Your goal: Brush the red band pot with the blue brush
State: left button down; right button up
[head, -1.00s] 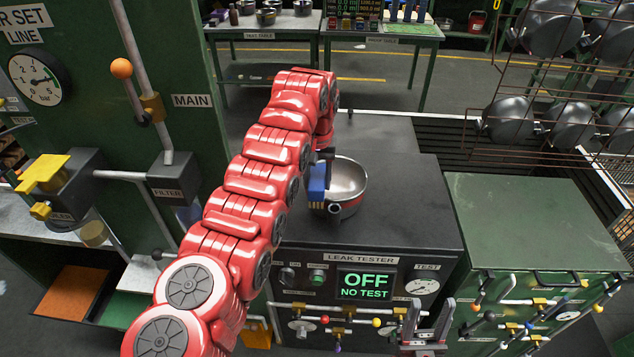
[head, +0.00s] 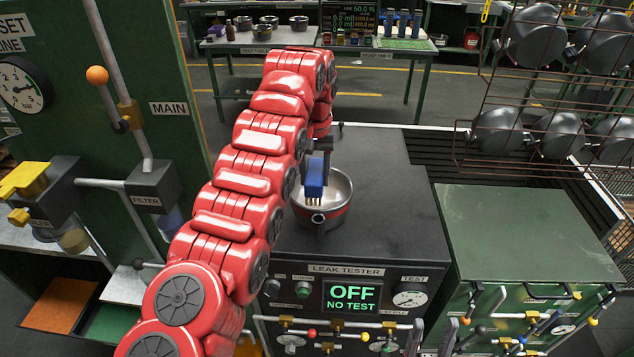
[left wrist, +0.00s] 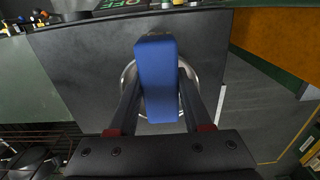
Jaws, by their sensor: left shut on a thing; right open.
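The red band pot (head: 338,214), a steel bowl-shaped pot with a dark and red band, stands upright on the black top of the leak tester (head: 395,190). My left gripper (head: 318,157) is shut on the blue brush (head: 315,176) and holds it above the near left part of the pot. The brush's pale bristles point down at the near rim; whether they touch cannot be told. In the left wrist view the blue brush (left wrist: 157,75) lies between both fingers and hides most of the pot (left wrist: 127,78). My right gripper (head: 430,336) is open and empty at the bottom edge.
The leak tester's screen reads OFF, NO TEST. A green cabinet (head: 520,230) with levers stands to the right. Dark pots hang on a wire rack (head: 560,95) at the upper right. A green panel (head: 120,60) with valves stands at the left. The tester top behind the pot is clear.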

pick_arm(q)
jog(key=shift+r, duration=1.15)
jog(key=shift+r, duration=0.1)
notch_tip(320, 180, up, 6)
jog(key=p, duration=0.6)
